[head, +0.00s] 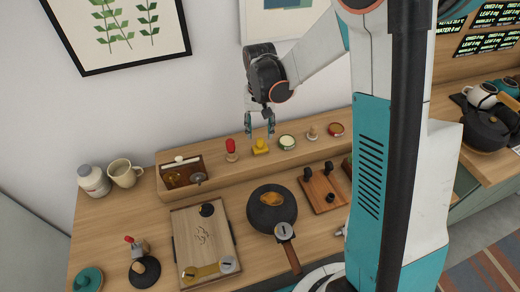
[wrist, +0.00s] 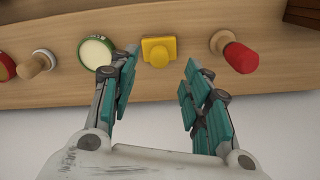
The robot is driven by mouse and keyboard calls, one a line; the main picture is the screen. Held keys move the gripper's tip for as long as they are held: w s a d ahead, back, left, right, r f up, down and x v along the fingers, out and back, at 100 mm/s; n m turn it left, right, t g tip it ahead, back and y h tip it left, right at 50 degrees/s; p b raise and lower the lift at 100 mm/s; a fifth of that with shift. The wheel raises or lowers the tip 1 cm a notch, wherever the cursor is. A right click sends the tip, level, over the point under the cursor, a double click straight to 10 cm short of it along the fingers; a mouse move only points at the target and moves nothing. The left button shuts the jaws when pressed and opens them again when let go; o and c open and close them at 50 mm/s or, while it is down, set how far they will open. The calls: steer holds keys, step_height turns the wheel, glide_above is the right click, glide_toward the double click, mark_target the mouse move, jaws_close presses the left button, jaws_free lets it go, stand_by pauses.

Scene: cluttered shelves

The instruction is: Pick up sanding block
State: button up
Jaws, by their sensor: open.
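A small yellow block with a raised grip, which looks like the sanding block (head: 260,147), sits on the raised wooden shelf against the wall. It also shows in the wrist view (wrist: 159,51), near the shelf's edge. My gripper (head: 259,128) is open and points down just above the yellow block, apart from it. In the wrist view the teal fingers of my gripper (wrist: 161,62) are spread, with the yellow block in line with the gap between their tips. Nothing is between the fingers.
On the shelf, a red-topped stamp-like tool (head: 231,149) stands left of the block and a round green-rimmed tin (head: 287,142) right of it. Below are a dark pan (head: 271,208) and a wooden board (head: 203,238). A framed print (head: 118,32) hangs behind.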

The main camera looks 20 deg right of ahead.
mark_target(260, 140)
steer(key=shift+s+f+b, duration=0.15)
steer(key=shift+f+b, duration=1.15)
steer(key=shift+f, duration=1.7)
steer(key=shift+r, duration=0.1)
steer(key=shift+c, duration=0.3)
jaws_close()
